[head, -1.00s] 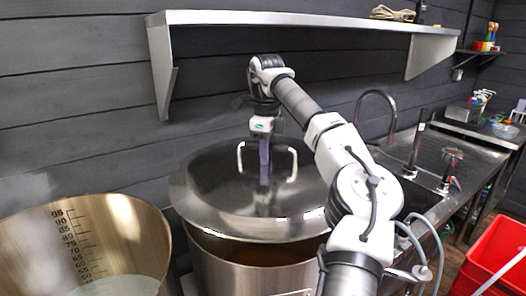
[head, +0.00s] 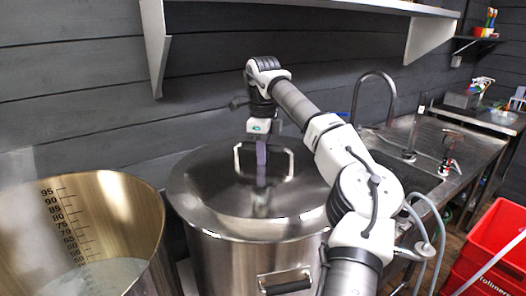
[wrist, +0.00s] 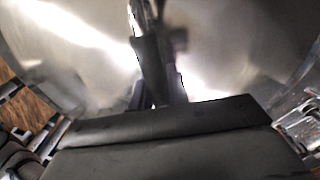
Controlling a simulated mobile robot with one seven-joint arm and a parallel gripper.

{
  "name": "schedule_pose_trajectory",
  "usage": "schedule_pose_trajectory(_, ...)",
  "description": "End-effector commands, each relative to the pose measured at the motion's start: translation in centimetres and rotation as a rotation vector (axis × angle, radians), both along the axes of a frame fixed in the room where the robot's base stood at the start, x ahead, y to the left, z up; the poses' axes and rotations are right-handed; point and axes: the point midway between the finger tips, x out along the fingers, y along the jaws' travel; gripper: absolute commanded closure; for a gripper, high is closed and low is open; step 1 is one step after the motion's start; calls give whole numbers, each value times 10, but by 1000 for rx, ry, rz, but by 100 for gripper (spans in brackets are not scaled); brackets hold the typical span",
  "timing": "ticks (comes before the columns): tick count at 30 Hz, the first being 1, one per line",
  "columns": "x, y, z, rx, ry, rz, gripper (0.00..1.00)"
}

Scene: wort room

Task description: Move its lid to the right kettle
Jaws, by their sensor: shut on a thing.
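The lid (head: 215,190) is a round shiny steel disc with a squared loop handle (head: 291,164). It lies over the top of the right kettle (head: 225,262), looks level, and shows no gap at the front rim. The right kettle is steel with a dark side handle, and its inside is hidden by the lid. My gripper (head: 262,172) points down at the lid's middle and is shut on the lid's handle. In the wrist view the bright lid surface (wrist: 80,60) fills the background behind dark, blurred gripper parts.
An open kettle (head: 140,225) with a marked scale and pale liquid stands at the left. A wall shelf (head: 300,8) hangs above. A sink counter with a tap (head: 390,100) is behind at the right. Red crates (head: 495,245) stand at the lower right.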

Motion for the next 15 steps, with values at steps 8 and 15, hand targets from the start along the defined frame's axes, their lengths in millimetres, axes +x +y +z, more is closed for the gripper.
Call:
schedule_pose_trajectory(8,0,0,-8,1,-2,-1,100)
schedule_pose_trajectory(15,0,0,-8,1,-2,0,79)
